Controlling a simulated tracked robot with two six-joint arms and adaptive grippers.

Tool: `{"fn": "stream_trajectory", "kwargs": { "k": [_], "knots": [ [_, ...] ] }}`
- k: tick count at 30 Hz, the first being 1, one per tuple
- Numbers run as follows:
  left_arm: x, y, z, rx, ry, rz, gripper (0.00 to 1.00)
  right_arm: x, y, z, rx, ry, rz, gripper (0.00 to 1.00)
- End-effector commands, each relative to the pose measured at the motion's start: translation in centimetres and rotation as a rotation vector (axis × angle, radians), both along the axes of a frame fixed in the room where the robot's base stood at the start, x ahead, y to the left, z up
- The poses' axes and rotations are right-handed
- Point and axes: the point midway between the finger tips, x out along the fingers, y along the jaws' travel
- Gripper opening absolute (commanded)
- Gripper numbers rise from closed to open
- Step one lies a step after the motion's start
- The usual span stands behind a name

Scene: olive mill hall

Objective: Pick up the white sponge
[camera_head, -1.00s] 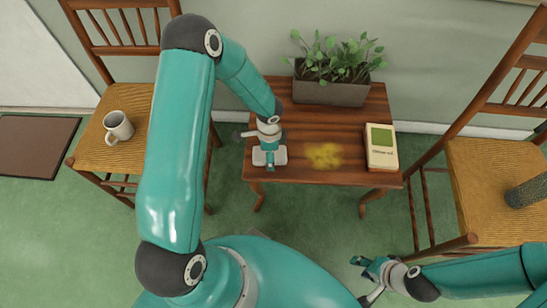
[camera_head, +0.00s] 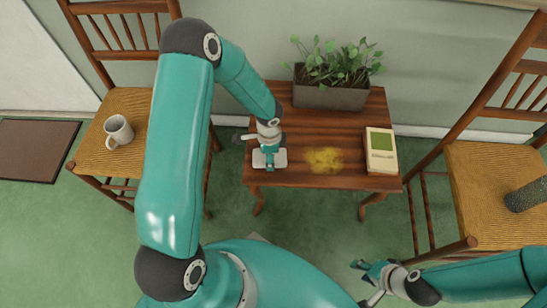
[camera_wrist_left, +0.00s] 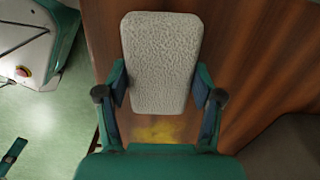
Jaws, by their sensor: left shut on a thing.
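The white sponge (camera_head: 281,158) is at the front left of the small wooden table (camera_head: 300,178), under my left gripper (camera_head: 268,160). In the left wrist view the sponge (camera_wrist_left: 160,65) is a pale, textured block. It sits between the two fingers of my left gripper (camera_wrist_left: 161,95), which is shut on it. I cannot tell whether the sponge touches the table. My right gripper (camera_head: 368,274) is low over the green floor at the bottom right, away from the table. Its fingertips look apart with nothing between them.
A yellow powdery patch (camera_head: 324,160) lies on the table, right of the sponge. A box with a green label (camera_head: 381,160) is at the table's right, and a planter (camera_head: 330,95) at its back. Chairs stand on both sides; the left one holds a mug (camera_head: 118,129), the right a dark cylinder (camera_head: 527,194).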

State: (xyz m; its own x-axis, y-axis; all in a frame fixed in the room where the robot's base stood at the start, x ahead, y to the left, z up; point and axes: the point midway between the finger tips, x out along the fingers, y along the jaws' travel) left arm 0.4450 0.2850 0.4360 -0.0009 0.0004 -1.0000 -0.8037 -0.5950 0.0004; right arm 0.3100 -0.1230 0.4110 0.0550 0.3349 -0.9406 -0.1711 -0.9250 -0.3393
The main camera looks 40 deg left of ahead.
Motion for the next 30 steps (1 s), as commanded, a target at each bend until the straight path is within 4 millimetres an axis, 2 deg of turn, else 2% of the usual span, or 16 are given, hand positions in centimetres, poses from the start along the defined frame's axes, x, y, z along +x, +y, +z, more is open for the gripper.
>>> {"fn": "stream_trajectory", "kwargs": {
  "k": [8,15,21,25,30],
  "knots": [
    [0.1,0.0,4.5,0.000,-0.004,0.001,0.43,0.0,0.0,1.8,0.000,0.000,0.000,0.40],
    [0.1,0.0,11.3,0.001,-0.006,0.000,0.43,0.0,0.0,4.1,0.000,0.000,0.000,0.40],
    [0.1,0.0,16.0,0.001,-0.004,0.000,0.43,0.0,0.0,5.3,0.000,0.000,0.000,0.40],
    [0.1,0.0,17.9,0.000,-0.002,-0.002,0.43,0.0,0.0,5.7,0.000,0.000,0.000,0.40],
    [0.0,0.0,19.2,-0.001,-0.001,0.000,0.43,0.0,0.0,5.9,0.000,0.000,0.000,0.40]
  ]
}}
